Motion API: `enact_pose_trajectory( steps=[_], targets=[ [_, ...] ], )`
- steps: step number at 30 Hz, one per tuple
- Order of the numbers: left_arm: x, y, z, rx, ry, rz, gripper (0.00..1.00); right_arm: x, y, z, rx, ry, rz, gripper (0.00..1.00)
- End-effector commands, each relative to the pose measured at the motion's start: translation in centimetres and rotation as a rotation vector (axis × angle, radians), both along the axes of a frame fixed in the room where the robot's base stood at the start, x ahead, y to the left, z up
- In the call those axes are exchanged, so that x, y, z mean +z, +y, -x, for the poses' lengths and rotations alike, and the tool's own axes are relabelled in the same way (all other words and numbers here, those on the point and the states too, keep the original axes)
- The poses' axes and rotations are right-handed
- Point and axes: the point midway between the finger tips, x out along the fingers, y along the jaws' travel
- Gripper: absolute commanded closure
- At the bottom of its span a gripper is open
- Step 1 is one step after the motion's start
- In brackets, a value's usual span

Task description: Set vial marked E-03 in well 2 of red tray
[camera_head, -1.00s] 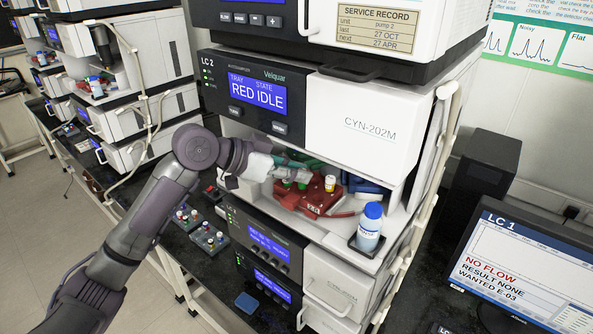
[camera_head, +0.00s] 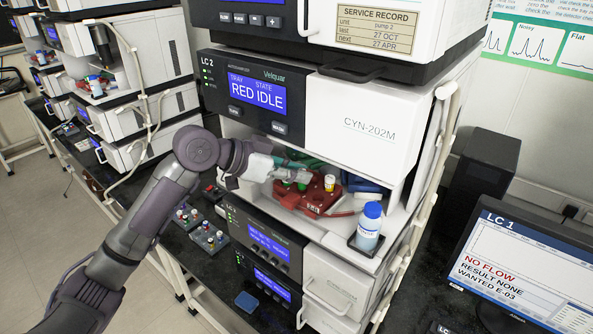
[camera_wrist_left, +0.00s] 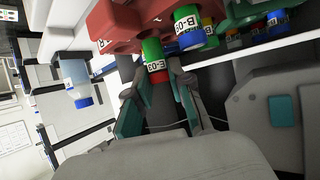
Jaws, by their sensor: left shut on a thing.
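The red tray (camera_head: 318,207) sits on the white shelf inside the LC 2 unit, and shows along the top of the wrist view (camera_wrist_left: 112,22). My left gripper (camera_head: 303,177) is over the tray, with its fingers (camera_wrist_left: 160,98) closed on the vial marked E-03 (camera_wrist_left: 152,52). That vial has a green body, a white label and a red part between the fingers. Its far end meets the tray in the wrist view; I cannot tell how deep it sits or in which well. Beside it stands a B-marked vial (camera_wrist_left: 187,25) with a blue cap. My right gripper is not in view.
A blue-capped bottle (camera_head: 369,228) stands at the shelf's front right corner. A blue tray (camera_head: 362,186) is behind the red one. Racks with vials (camera_head: 208,238) lie on the bench below. The LC 2 display reads RED IDLE.

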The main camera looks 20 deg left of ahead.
Motion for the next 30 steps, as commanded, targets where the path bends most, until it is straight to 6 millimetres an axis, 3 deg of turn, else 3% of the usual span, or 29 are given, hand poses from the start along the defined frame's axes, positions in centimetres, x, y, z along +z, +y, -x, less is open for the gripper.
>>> enact_pose_trajectory(
  steps=[30],
  targets=[
    [-1.8, 0.0, 0.0, 0.0, 0.001, -0.001, 0.97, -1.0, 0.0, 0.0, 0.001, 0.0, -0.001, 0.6]
  ],
)
